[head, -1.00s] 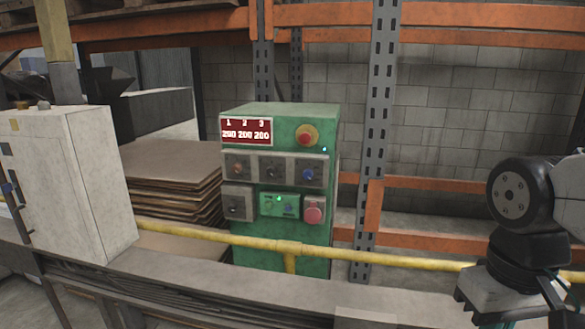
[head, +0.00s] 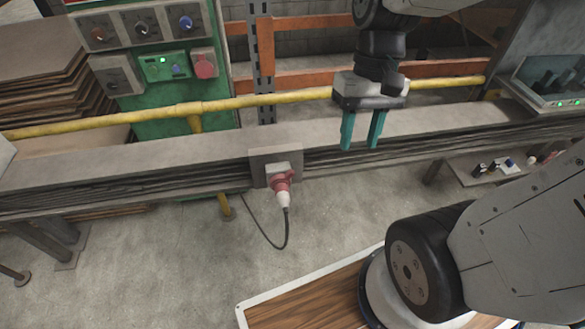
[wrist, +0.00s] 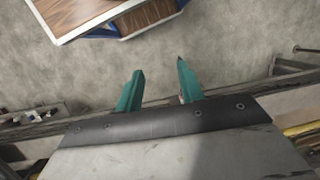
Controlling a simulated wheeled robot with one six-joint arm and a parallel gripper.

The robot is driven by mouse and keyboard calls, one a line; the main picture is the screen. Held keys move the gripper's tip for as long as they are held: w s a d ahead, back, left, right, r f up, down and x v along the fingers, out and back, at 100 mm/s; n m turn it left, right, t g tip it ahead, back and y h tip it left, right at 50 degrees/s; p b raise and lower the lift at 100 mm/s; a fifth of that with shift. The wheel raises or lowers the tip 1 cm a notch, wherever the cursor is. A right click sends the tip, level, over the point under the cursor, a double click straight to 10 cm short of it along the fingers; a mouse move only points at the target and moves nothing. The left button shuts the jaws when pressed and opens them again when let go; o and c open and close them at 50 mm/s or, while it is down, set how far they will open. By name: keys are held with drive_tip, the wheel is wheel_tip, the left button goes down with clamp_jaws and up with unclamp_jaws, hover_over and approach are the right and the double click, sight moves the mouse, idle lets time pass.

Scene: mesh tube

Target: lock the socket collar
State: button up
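The socket (head: 278,170) is a grey box with a red collar (head: 281,183), mounted on the front of the long beam. A white and red plug (head: 283,198) is in it, with a black cable hanging down to the floor. The collar's exact turn is too small to tell. My gripper (head: 361,146) hangs in front of the beam, to the right of the socket and a little higher in the picture, apart from it. Its teal fingers are spread and empty. The wrist view shows the same open fingers (wrist: 160,85) over bare floor, without the socket.
A long grey beam (head: 120,168) crosses the scene, with a yellow pipe (head: 260,100) behind it. A green control cabinet (head: 150,60) stands at the left. A shelf with small items (head: 500,168) is at the right. The floor around the plug is clear.

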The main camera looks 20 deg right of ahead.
drive_tip(key=w+f+m+g+y, duration=0.1)
drive_tip(key=w+f+y, duration=0.3)
drive_tip(key=w+f, duration=0.6)
drive_tip(key=t+y, duration=0.2)
drive_tip(key=t, duration=0.3)
approach(294, 172)
drive_tip(key=x, duration=0.9)
drive_tip(key=shift+w+a+f, duration=0.1)
drive_tip(key=shift+a+f, duration=0.05)
drive_tip(key=shift+a, duration=0.1)
clamp_jaws()
drive_tip(key=shift+y, duration=0.3)
